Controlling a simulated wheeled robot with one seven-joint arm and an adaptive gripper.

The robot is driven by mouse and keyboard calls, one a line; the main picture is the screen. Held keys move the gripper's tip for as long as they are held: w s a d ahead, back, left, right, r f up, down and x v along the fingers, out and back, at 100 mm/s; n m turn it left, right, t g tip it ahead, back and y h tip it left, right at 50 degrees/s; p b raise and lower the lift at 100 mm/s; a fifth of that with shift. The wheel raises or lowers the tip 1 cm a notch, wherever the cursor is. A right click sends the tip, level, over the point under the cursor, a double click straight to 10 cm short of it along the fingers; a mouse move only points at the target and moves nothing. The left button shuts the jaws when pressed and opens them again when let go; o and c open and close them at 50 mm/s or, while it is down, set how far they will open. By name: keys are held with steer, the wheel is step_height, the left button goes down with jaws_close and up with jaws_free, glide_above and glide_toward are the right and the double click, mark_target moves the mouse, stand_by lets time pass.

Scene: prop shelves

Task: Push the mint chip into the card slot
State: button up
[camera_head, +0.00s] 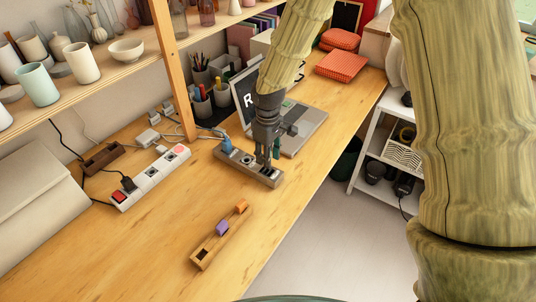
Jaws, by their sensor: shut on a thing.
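My gripper (269,156) points down over the right part of a grey-brown block (236,158) that carries sockets on its top. It is shut on the mint chip (277,148), a small green piece showing beside the right finger. The chip's lower end is close to the block's top. I cannot tell whether it is inside the card slot, because the fingers hide that spot. A blue plug (226,144) stands at the block's left end.
A wooden holder (206,255) with a purple chip (222,228) and an orange chip (242,206) lies in front. A white power strip (148,184) is to the left. A laptop (307,126) sits behind, and a shelf post (173,80) rises at the back.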

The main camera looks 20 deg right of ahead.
steer(key=shift+f+b, duration=0.75)
steer(key=shift+f, duration=0.2)
steer(key=shift+r, duration=0.15)
steer(key=shift+f+p, duration=0.2)
steer(key=shift+p, duration=0.15)
steer(key=shift+p, duration=0.65)
stand_by(0.7)
steer(key=shift+f+p, duration=0.35)
steer(key=shift+f, duration=0.95)
stand_by(3.9)
